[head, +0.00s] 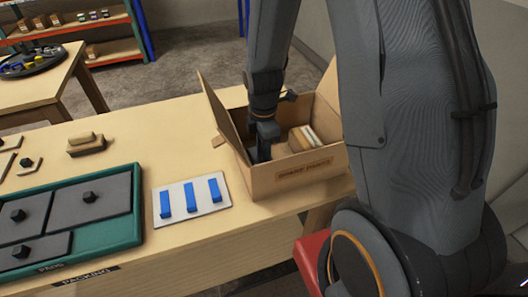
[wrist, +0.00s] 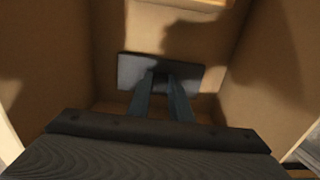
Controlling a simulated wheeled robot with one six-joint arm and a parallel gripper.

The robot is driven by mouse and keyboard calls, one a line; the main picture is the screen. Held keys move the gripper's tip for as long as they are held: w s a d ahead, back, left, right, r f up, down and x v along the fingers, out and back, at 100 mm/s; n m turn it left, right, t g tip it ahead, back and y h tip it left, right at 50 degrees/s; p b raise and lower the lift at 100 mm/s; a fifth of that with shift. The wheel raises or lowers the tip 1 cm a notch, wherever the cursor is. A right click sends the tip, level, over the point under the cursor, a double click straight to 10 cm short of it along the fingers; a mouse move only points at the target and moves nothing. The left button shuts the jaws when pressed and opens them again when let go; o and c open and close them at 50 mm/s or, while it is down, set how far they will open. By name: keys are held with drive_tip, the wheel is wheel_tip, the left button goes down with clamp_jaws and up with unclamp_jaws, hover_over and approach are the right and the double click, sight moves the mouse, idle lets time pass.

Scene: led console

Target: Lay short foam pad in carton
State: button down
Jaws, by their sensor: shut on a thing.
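The open carton (head: 297,177) stands on the right part of the wooden table, its flaps up. My gripper (head: 264,155) reaches down inside the carton, near its left side. In the wrist view, my gripper's fingers (wrist: 162,80) are closed together at the middle of a flat grey foam pad (wrist: 132,71). The pad lies between the brown carton walls (wrist: 265,75), low in the carton. I cannot tell whether it touches the floor. Any knob on it is hidden by the fingertips. In the head view, the carton's wall hides this pad.
Wooden-looking blocks and a white piece (head: 305,137) sit in the carton's right part. A green tray (head: 137,222) holds several grey pads with black knobs. A white plate (head: 178,207) with blue bars lies between tray and carton. Small blocks (head: 86,143) lie behind the tray.

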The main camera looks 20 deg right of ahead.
drive_tip(key=c, duration=1.6)
unclamp_jaws()
wheel_tip(320, 180, up, 12)
drive_tip(key=b, duration=0.2)
drive_tip(key=s+m, duration=0.3)
drive_tip(key=m, duration=0.3)
drive_tip(key=s+f+m, duration=0.1)
drive_tip(key=s+m, duration=0.2)
drive_tip(key=m, duration=0.3)
drive_tip(key=s+m+t, duration=0.1)
drive_tip(key=s+m, duration=0.2)
drive_tip(key=m, duration=0.3)
drive_tip(key=shift+s+d+f, duration=0.1)
drive_tip(key=shift+s+f, duration=0.1)
drive_tip(key=shift+f, duration=0.05)
drive_tip(key=shift+r, duration=0.1)
